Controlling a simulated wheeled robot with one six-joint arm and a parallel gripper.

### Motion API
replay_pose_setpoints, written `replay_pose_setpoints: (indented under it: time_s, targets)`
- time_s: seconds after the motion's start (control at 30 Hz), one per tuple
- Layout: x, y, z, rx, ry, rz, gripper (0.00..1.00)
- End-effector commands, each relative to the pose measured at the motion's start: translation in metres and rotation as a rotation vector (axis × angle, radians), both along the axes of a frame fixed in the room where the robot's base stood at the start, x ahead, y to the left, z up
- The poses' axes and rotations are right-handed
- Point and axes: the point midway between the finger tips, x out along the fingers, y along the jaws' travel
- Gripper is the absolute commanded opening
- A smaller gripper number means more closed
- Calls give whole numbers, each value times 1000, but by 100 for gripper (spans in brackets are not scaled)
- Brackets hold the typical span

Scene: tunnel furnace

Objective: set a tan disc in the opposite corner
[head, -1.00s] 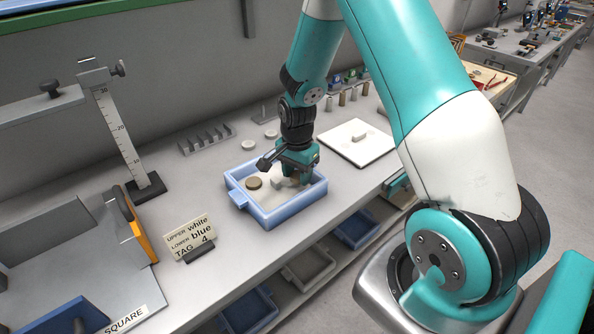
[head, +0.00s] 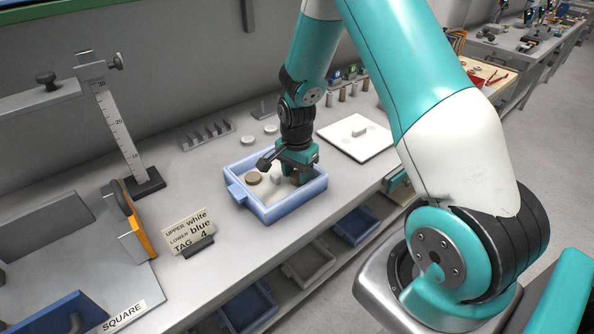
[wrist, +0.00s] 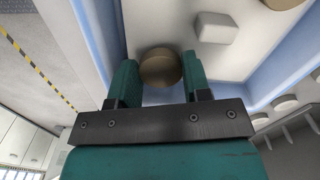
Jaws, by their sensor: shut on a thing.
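The blue tray (head: 247,204) with a pale floor stands on the bench. One tan disc (head: 253,178) lies in its left part, and part of it shows at the top right of the wrist view (wrist: 283,3). My gripper (wrist: 160,75) is down in the right part of the tray, shut on a second tan disc (wrist: 160,66). In the head view my gripper (head: 297,177) largely hides this disc. Whether the held disc touches the tray floor I cannot tell. A white block (wrist: 215,28) stands between the two discs, close beside my gripper.
Two pale discs (head: 249,141) and a grey slotted rack (head: 207,134) are behind the tray. A white board (head: 347,143) with a small block (head: 359,132) lies to the right. A tag card (head: 188,232) reads upper white, lower blue, tag 4.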

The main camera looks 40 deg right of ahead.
Motion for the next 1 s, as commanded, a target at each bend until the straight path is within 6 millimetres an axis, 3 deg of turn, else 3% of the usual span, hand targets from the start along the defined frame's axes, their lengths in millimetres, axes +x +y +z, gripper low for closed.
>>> replay_pose_setpoints:
  time_s: [0.2,0.97,1.0]
  targets:
    - [0,0,-12,0,-1,0,21]
    - [0,0,-16,0,0,0,21]
    - [0,0,-16,0,0,0,53]
